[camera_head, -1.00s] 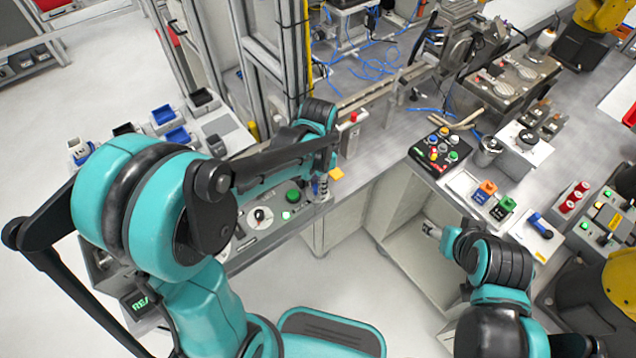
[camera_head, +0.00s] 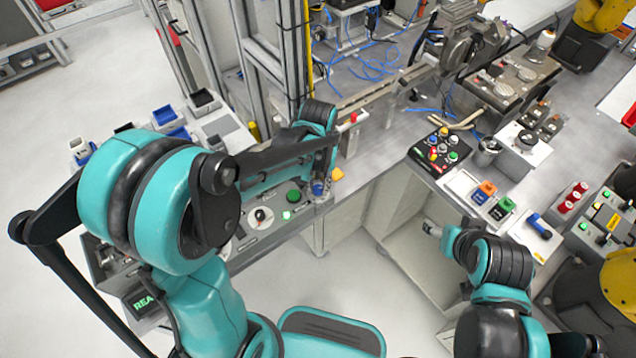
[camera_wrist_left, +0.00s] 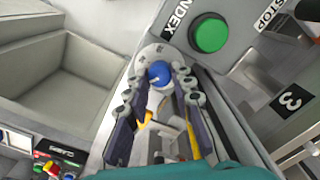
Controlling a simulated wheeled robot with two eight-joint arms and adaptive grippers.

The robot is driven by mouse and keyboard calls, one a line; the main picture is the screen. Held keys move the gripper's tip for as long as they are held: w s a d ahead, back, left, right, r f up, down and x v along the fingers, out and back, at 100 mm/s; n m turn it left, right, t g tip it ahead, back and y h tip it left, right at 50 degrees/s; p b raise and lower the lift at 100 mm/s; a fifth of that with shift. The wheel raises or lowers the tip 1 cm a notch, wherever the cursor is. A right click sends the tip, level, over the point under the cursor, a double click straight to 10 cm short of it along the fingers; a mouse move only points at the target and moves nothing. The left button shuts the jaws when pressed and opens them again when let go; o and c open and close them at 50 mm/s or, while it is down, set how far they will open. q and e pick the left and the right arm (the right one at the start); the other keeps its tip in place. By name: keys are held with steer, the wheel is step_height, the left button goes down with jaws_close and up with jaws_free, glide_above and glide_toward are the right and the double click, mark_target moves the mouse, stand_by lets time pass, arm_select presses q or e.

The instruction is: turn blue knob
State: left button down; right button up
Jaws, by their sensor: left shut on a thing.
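The blue knob (camera_wrist_left: 158,73) sits on a round light-grey plate on a panel, at the upper middle of the left wrist view. My left gripper (camera_wrist_left: 161,84) is shut on the knob, with one finger on either side of it. In the head view my left gripper (camera_head: 319,187) is at the right end of the button panel, and its fingers are small and partly hidden there. My right gripper (camera_head: 431,228) is low at the right, away from the knob, too small to tell if open or shut.
Another panel has several coloured buttons (camera_head: 440,148). A grey open bin (camera_wrist_left: 75,75) lies left of the knob. Floor gap between benches is clear.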

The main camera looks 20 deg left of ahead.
arm_select(q)
steer(key=shift+n, duration=0.6)
steer(key=c, duration=1.3)
jaws_free()
